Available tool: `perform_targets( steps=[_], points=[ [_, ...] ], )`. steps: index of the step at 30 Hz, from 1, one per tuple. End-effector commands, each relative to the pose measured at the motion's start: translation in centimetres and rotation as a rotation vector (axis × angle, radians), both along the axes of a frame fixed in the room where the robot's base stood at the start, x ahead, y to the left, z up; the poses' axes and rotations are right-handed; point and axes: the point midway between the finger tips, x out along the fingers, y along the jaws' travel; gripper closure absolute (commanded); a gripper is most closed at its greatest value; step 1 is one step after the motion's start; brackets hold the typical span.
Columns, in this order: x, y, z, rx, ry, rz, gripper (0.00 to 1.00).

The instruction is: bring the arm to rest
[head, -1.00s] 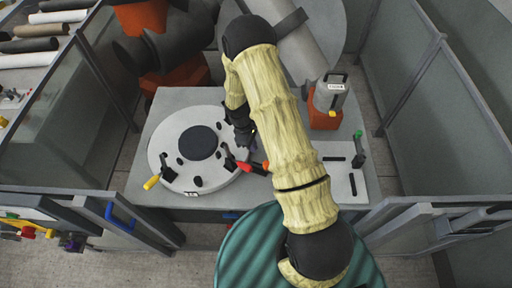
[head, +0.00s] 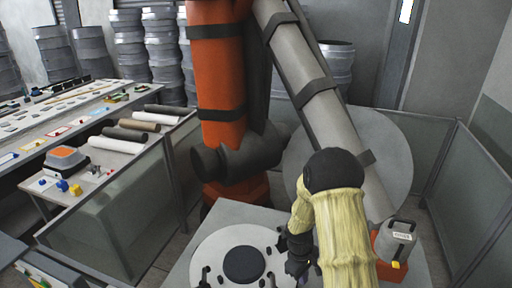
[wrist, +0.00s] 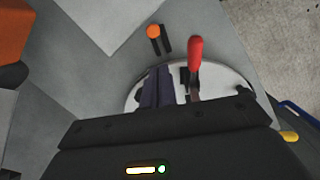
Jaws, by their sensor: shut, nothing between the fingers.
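My arm (head: 341,232), in a pale yellow cover, reaches forward over the grey worktable and is bent down at its far end. My gripper (head: 297,265) hangs by the right edge of the round white plate (head: 208,262) with a dark disc (head: 244,264) at its middle. In the wrist view my gripper (wrist: 157,87) is shut and empty, its dark fingers together over the plate. A clamp with a red handle (wrist: 196,55) is close to the right of the fingers. An orange-tipped clamp (wrist: 153,32) shows just beyond them.
A large orange and grey machine (head: 217,90) stands behind the table. A grey canister (head: 396,244) is right of my arm. Fence panels (head: 110,225) flank the cell. A bench (head: 125,145) with rolls and tools is at left; stacked drums (head: 160,50) stand behind.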

Motion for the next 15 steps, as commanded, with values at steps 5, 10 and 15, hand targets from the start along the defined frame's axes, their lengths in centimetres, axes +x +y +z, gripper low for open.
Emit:
perform_targets(
  steps=[5,10,15],
  points=[
    [-1.6,-0.1,3.7,0.028,-0.085,-0.155,1.0],
    [-3.9,0.0,6.8,0.062,-0.16,-0.302,1.0],
    [-6.8,0.0,9.2,0.1,-0.23,-0.447,1.0]
  ],
)
